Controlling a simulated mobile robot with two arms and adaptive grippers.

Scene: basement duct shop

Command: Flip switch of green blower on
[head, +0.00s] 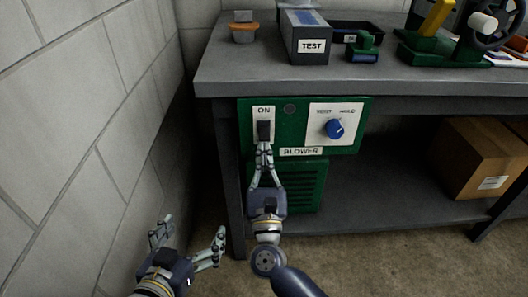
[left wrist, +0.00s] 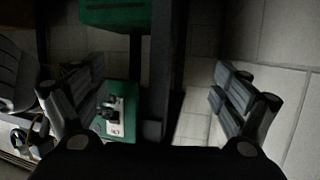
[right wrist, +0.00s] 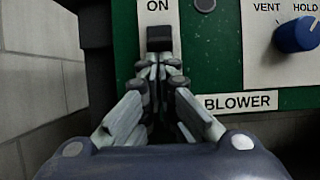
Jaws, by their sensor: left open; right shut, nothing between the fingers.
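The green blower (head: 290,112) is mounted under the bench front, with a vented green housing (head: 306,184) below its panel. Its dark switch (head: 264,130) sits on a white plate marked ON at the top; it also shows in the right wrist view (right wrist: 159,38). My right gripper (head: 264,148) is shut and empty, with its fingertips at the lower end of the switch; I cannot tell whether they touch. The fingertips (right wrist: 158,65) hide the plate's lower part, so the switch position is unclear. My left gripper (head: 190,233) is open and empty, low and left of the blower.
A blue VENT/HOLD knob (head: 334,129) is right of the switch. The bench top (head: 225,72) carries a TEST box (head: 305,46) and green tools. A block wall (head: 90,120) stands close on the left. A cardboard box (head: 480,158) sits on the lower shelf.

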